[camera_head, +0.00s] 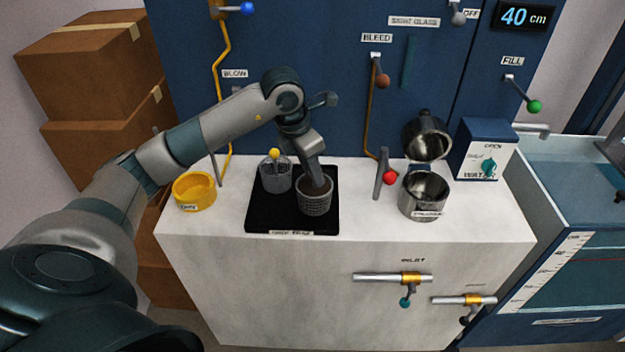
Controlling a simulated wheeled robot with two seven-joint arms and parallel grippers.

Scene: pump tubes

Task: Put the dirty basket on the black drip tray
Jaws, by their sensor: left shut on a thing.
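The black drip tray (262,216) lies flat on the white counter, left of its middle. A grey mesh basket (314,205) with a brownish inside, which looks like the dirty one, is over the tray's front right part. My left gripper (317,183) reaches down from above and is shut on this basket, its fingertips partly hidden at the rim. I cannot tell whether the basket's base touches the tray. A second grey basket (275,179) with a yellow knob stands upright on the tray's back left part. My right gripper is not in view.
A yellow ring-shaped container (194,192) stands left of the tray. A metal strainer pot (424,196) with its lid raised stands to the right, near a red-knobbed lever (389,177). A blue water box (485,150) is farther right. The counter's front strip is clear.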

